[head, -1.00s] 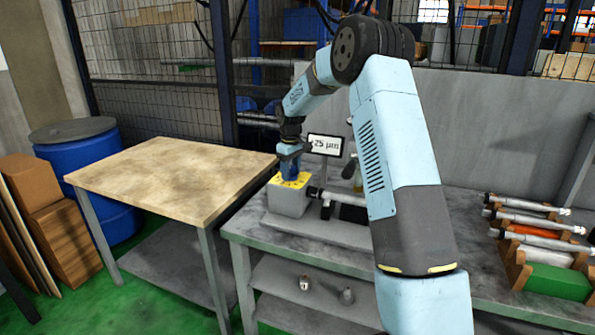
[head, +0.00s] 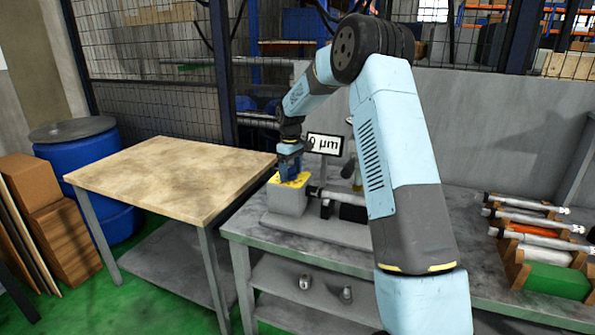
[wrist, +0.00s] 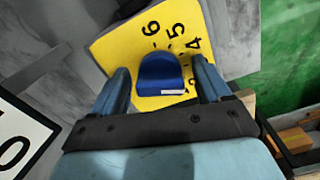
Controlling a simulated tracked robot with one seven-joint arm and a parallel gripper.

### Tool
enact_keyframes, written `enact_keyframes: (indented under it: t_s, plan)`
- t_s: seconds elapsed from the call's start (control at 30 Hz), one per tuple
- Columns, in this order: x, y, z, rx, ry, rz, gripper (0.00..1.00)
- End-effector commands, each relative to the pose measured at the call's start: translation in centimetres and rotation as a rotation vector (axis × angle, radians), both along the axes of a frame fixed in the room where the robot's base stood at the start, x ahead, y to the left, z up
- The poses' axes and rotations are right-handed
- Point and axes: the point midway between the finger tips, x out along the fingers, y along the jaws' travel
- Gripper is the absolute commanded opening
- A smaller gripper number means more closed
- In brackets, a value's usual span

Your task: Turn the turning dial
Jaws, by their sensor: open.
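The turning dial is a blue knob (wrist: 160,75) on a yellow plate (wrist: 110,47) with black numbers; 6, 5 and 4 are readable in the wrist view. In the head view the yellow plate (head: 276,180) tops a grey block on the workbench. My gripper (wrist: 160,66) is open and points down over the dial, with one finger on each side of the knob and gaps between. It also shows in the head view (head: 290,170), where it largely hides the knob. A white display (head: 325,144) behind reads "0 µm", its left part hidden by my arm.
The grey workbench (head: 300,246) carries the grinder, with a shaft right of the dial block. A rack with several cylindrical parts (head: 535,228) is at the right. A wooden table (head: 170,180) stands close at the left, its top clear.

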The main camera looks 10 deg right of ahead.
Motion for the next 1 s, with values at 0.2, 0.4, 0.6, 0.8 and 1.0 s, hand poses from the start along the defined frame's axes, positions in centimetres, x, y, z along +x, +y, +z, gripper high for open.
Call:
enact_keyframes:
  t_s: [0.2,0.4,0.6,0.8,1.0]
  plan:
    - [0.1,0.1,0.6,0.0,-0.004,0.0,0.77]
    - [0.1,0.1,3.5,0.0,-0.006,0.0,0.77]
    - [0.1,0.1,7.5,0.0,-0.005,0.0,0.77]
    - [0.1,0.1,11.0,0.0,-0.003,0.0,0.77]
    - [0.1,0.0,13.1,0.0,-0.001,0.0,0.77]
